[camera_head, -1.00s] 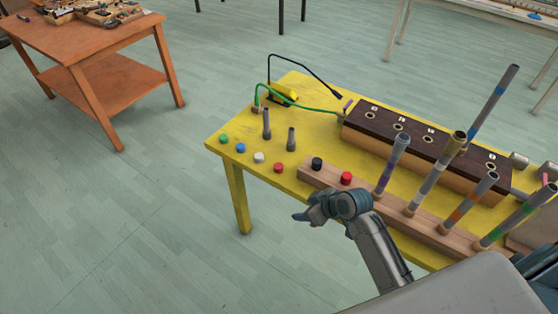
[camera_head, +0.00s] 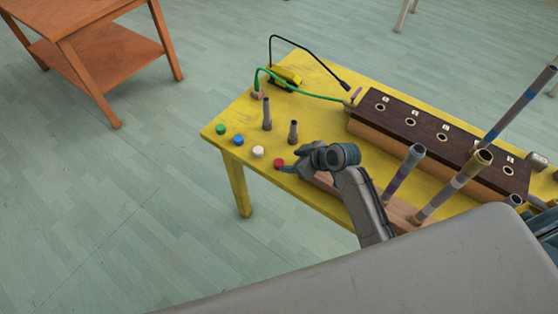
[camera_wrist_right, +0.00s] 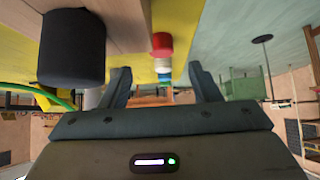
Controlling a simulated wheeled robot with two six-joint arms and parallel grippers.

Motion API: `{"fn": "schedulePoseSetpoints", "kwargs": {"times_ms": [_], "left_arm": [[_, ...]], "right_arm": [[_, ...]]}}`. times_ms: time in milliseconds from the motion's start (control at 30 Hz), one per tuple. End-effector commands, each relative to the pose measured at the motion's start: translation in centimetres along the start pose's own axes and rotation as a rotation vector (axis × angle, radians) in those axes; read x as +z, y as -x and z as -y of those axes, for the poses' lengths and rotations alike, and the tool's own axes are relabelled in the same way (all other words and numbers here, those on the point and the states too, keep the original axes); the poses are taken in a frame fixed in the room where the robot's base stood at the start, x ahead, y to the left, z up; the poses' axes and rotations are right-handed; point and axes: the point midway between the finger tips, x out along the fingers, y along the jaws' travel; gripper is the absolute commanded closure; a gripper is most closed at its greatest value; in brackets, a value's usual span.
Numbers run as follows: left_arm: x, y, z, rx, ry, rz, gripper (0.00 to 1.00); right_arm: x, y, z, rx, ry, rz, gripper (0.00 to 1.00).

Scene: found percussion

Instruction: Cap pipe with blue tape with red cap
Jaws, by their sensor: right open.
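A small red cap (camera_head: 279,163) lies on the yellow table near its front edge, at the end of a row of loose caps. My right gripper (camera_head: 289,168) is open and empty, low over the front edge beside that red cap. In the right wrist view the red cap (camera_wrist_right: 162,43) is ahead, between the open fingers (camera_wrist_right: 162,85) but beyond their tips. The tall grey pipe with blue tape (camera_head: 518,105) stands at the right, its lower end hidden. My left gripper is not in view.
White (camera_head: 258,151), blue (camera_head: 239,140) and green (camera_head: 220,129) caps continue the row. Two short grey pegs (camera_head: 267,114) stand behind the caps. Other pipes (camera_head: 404,174) rise from the wooden block.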

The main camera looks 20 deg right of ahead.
Motion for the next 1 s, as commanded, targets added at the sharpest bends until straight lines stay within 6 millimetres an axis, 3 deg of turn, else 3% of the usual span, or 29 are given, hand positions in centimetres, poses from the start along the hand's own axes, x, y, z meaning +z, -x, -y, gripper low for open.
{"fn": "schedulePoseSetpoints", "kwargs": {"times_ms": [267, 533, 867, 1000], "left_arm": [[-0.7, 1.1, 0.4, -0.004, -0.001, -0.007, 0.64], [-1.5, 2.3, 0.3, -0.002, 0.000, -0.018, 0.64], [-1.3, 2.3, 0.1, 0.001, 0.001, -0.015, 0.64], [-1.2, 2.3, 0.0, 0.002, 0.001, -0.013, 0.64]], "right_arm": [[-0.3, -1.9, 0.2, -0.002, -0.002, 0.001, 0.43], [-0.2, -5.3, 0.3, 0.000, 0.000, 0.001, 0.43], [-0.1, -6.0, 0.3, 0.001, 0.001, 0.001, 0.43], [-0.1, -6.0, 0.3, 0.001, 0.001, 0.001, 0.69]]}}
